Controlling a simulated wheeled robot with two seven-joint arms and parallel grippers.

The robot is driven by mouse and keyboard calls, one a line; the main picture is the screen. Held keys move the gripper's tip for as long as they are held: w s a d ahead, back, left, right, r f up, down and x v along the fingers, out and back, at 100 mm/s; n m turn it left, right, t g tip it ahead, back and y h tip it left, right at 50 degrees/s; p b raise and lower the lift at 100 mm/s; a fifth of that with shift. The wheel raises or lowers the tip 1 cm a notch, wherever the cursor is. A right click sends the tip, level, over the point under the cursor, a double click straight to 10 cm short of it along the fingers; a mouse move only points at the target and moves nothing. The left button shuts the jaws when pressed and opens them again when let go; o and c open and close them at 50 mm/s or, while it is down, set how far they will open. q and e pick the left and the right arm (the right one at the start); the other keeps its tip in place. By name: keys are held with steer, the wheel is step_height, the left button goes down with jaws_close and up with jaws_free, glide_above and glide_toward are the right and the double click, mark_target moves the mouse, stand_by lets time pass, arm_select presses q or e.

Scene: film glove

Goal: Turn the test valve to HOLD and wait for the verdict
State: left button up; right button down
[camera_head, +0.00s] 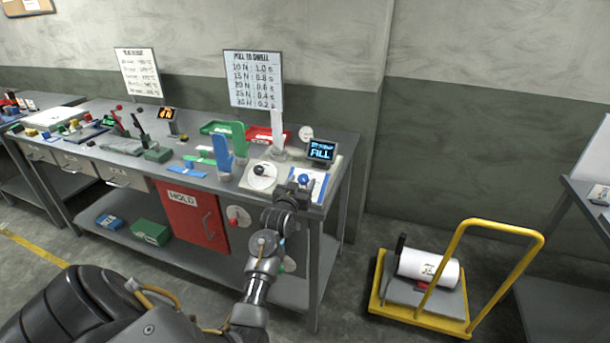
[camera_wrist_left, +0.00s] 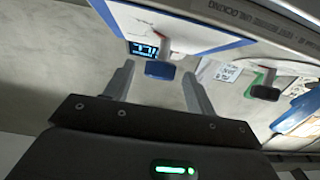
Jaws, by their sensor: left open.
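A blue-topped knob (camera_head: 304,180), apparently the test valve, stands on a white plate with a blue border at the bench's right end. The small display (camera_head: 321,150) behind it reads FILL. A black knob (camera_head: 260,170) stands on a white plate to its left. My left gripper (camera_head: 290,193) is open and empty at the bench's front edge, close to the blue-topped knob. In the left wrist view, the blue knob (camera_wrist_left: 160,70) appears between the open fingers, with no visible grip on it. The valve's markings are unreadable. My right gripper is out of view.
Upright blue (camera_head: 221,151) and green (camera_head: 239,139) glove-like forms stand left of the knobs, with a white one (camera_head: 278,130) behind. A red HOLD cabinet (camera_head: 192,213) is under the bench. A yellow trolley (camera_head: 415,305) stands on the floor to the right.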

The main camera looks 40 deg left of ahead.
mark_target(305, 176)
arm_select(q)
steer(key=shift+x, duration=2.05)
steer(key=c, duration=1)
